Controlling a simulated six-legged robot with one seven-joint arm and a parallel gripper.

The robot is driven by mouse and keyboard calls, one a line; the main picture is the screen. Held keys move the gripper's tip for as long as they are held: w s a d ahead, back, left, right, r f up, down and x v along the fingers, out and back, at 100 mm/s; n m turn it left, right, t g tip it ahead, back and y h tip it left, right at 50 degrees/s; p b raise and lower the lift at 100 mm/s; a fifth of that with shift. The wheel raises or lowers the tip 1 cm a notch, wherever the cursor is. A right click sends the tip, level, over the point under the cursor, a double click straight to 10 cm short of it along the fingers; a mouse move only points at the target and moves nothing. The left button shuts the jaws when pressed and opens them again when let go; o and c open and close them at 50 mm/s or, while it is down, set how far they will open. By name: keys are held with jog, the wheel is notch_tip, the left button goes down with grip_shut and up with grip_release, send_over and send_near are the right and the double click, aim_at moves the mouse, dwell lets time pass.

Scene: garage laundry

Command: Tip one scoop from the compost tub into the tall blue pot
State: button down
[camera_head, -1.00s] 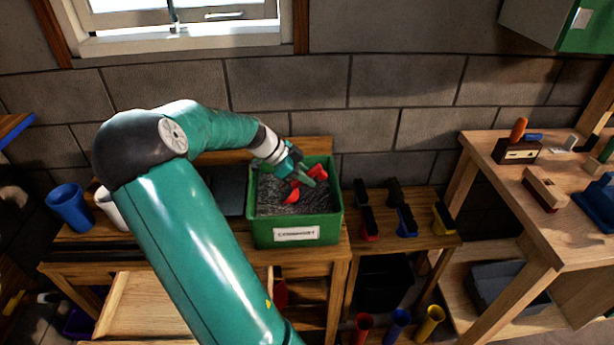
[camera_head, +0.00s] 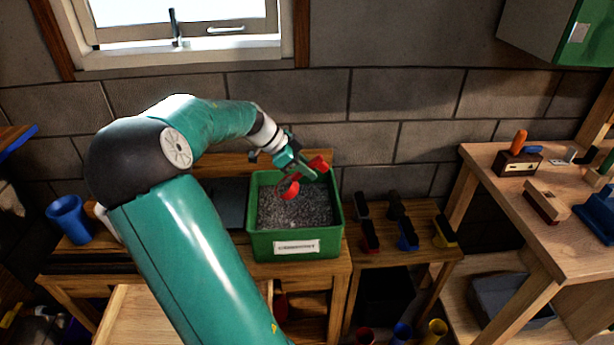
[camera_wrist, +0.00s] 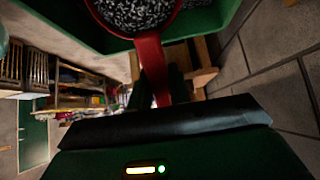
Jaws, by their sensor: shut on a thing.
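The green compost tub (camera_head: 262,244) stands on the wooden bench, labelled on its front and holding dark grey speckled compost (camera_head: 300,212). My gripper (camera_head: 312,172) is shut on the handle of a red scoop (camera_head: 289,189) above the tub's back part. In the wrist view the red scoop (camera_wrist: 150,58) is full of speckled compost, with its handle running down to my gripper. The tub's green wall (camera_wrist: 80,25) shows behind it. The tall blue pot (camera_head: 68,218) stands at the bench's left end, beside a white pot mostly hidden by my arm.
A stone block wall (camera_head: 300,90) rises behind the bench, with a window above. Right of the tub, a lower shelf holds several small brushes or scoops (camera_head: 408,236). A workbench (camera_head: 500,195) with tools stands farther right. My arm spans the space between the tub and the blue pot.

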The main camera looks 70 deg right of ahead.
jog(key=shift+r, duration=3.35)
jog(key=shift+a, duration=0.1)
